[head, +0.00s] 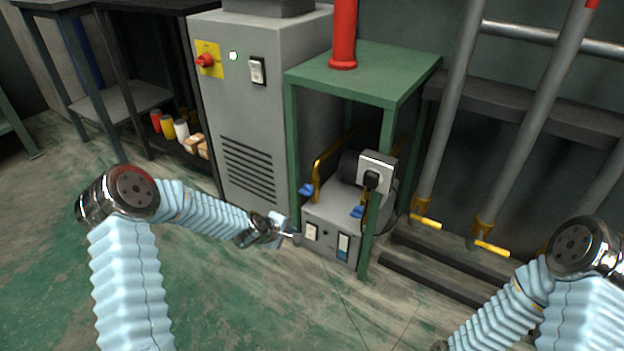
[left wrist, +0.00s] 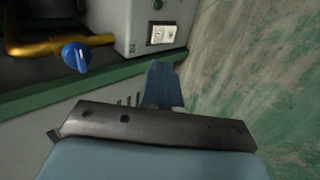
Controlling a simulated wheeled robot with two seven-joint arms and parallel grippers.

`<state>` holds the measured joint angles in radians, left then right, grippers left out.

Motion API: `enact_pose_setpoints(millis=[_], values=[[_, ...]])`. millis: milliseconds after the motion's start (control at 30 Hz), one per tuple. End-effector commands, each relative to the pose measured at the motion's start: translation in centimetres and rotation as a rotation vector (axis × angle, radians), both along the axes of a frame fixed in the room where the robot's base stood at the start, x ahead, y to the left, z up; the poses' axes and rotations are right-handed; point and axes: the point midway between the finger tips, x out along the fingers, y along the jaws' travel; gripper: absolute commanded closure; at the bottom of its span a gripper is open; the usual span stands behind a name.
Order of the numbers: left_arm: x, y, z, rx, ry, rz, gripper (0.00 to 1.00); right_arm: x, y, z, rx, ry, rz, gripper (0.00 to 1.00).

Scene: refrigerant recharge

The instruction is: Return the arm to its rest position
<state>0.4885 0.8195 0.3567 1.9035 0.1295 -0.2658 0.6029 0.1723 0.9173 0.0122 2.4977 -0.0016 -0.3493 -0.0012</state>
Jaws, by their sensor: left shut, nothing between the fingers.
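My left arm comes in from the left in the head view, bent at its elbow, with its forearm pointing right. My left gripper (head: 290,235) is shut and empty, in front of the left side of the grey recharge unit (head: 326,221). In the left wrist view the gripper (left wrist: 163,88) points toward the unit's white switch (left wrist: 162,33), with a visible gap. The switch also shows in the head view (head: 310,232). A blue valve handle (left wrist: 74,57) sits on a yellow pipe. My right arm shows at the lower right, and its gripper is out of the picture.
A green stand (head: 372,72) frames the unit, and a white socket with a black plug (head: 375,174) is on its leg. A grey cabinet (head: 246,105) stands left of it. Pipes with yellow handles (head: 425,221) rise at the right. The floor at the front left is open.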

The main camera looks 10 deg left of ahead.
Motion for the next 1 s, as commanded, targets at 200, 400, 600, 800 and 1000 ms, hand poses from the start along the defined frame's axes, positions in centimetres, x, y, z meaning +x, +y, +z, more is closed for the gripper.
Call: enact_pose_setpoints(millis=[200,400,600,800,1000], values=[[-2.2,-1.7,-1.7,0.039,0.032,-0.079,1.0,0.0,0.0,0.0,0.0,0.0,0.0,0.57],[-13.0,-7.0,-7.5,0.201,0.151,-0.438,1.0,0.0,0.0,0.0,0.0,0.0,0.0,0.57],[-24.9,-9.4,-10.6,0.325,0.248,-0.813,1.0,0.0,0.0,0.0,0.0,0.0,0.0,0.57],[-31.4,-9.7,-7.4,0.374,0.287,-1.023,1.0,-0.1,0.1,3.7,0.0,0.002,0.002,0.57],[-31.5,-9.9,-1.8,0.371,0.287,-1.025,1.0,-0.2,0.4,9.3,0.002,0.002,0.008,0.57]])
